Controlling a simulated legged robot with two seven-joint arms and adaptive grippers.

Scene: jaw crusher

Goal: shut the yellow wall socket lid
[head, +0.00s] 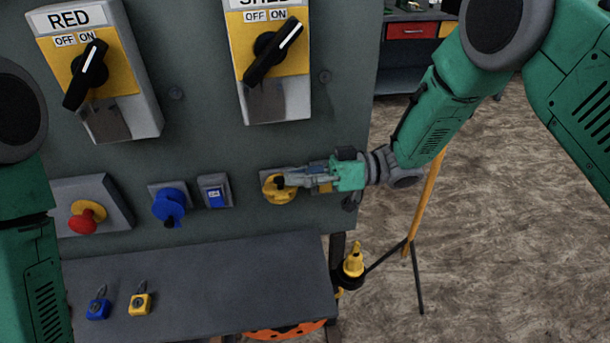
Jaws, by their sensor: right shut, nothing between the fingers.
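The yellow wall socket (278,190) is on the grey-green panel, at its lower right. My right gripper (285,181) comes in from the right and is shut, with its fingertips at the socket's front. The fingers cover part of the socket and its lid, so I cannot tell how far the lid stands open or whether the fingertips touch it. My left arm shows at the left edge, but its gripper is not in view.
Left of the socket are a blue switch (214,192), a blue socket (170,205) and a red button (84,220). A shelf (220,285) below holds a blue padlock (98,305) and a yellow padlock (140,300). A yellow plug (353,262) hangs right of the shelf.

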